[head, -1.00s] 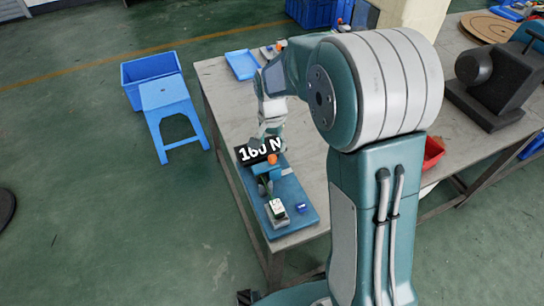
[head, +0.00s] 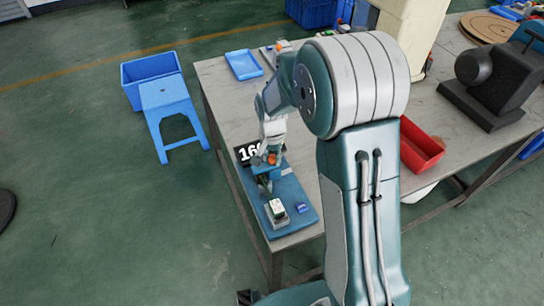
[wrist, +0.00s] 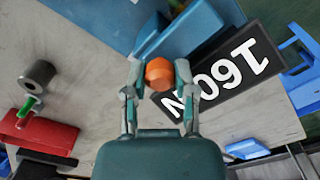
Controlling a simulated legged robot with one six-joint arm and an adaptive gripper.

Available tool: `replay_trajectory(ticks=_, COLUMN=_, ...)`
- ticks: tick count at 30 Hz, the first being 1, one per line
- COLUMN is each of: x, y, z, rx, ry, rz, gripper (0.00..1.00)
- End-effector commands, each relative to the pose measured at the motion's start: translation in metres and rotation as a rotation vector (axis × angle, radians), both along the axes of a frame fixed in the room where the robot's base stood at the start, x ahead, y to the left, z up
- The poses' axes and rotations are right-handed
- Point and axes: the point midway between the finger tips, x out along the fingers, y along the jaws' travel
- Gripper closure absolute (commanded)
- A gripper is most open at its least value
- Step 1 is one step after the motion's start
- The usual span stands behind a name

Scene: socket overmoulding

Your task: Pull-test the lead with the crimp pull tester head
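The crimp pull tester sits on a blue base board (head: 296,190) at the near corner of the table. Its blue head (head: 262,168) carries an orange knob (wrist: 159,74), and a black display (wrist: 228,70) behind it reads 160 N. My gripper (wrist: 159,76) has one fingertip on each side of the orange knob, with no clear gap. In the head view my gripper (head: 271,155) partly covers the display and the head. A small white and green block (head: 276,208) in a grey holder stands on the board's front. I cannot make out the lead clearly.
A small blue block (head: 302,208) lies beside the holder. A red bin (head: 421,147) stands on the table to the right of my arm. A blue tray (head: 243,64) lies at the back left. A blue stool (head: 166,95) stands on the floor left of the table.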

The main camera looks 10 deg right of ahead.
Motion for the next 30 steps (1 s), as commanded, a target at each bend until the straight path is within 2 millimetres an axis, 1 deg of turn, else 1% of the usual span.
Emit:
replay_trajectory(ticks=2, x=0.001, y=0.000, z=-0.001, rx=0.001, ry=-0.002, rz=0.000, gripper=1.00)
replay_trajectory(ticks=5, x=0.002, y=-0.004, z=0.000, rx=0.001, ry=-0.002, rz=-0.002, gripper=1.00)
replay_trajectory(ticks=13, x=0.010, y=-0.043, z=0.000, rx=0.001, ry=-0.003, rz=-0.004, gripper=1.00)
replay_trajectory(ticks=15, x=0.010, y=-0.046, z=0.000, rx=0.001, ry=-0.003, rz=-0.001, gripper=1.00)
replay_trajectory(ticks=22, x=0.011, y=-0.047, z=0.000, rx=-0.001, ry=-0.004, rz=0.000, gripper=1.00)
replay_trajectory(ticks=23, x=0.011, y=-0.047, z=0.000, rx=0.000, ry=-0.005, rz=0.000, gripper=0.51)
replay_trajectory(ticks=24, x=0.010, y=-0.047, z=0.000, rx=0.000, ry=-0.005, rz=0.000, gripper=0.33)
replay_trajectory(ticks=25, x=0.010, y=-0.047, z=0.000, rx=0.001, ry=-0.004, rz=0.000, gripper=0.30)
replay_trajectory(ticks=30, x=0.010, y=-0.046, z=0.000, rx=0.001, ry=-0.003, rz=0.000, gripper=0.30)
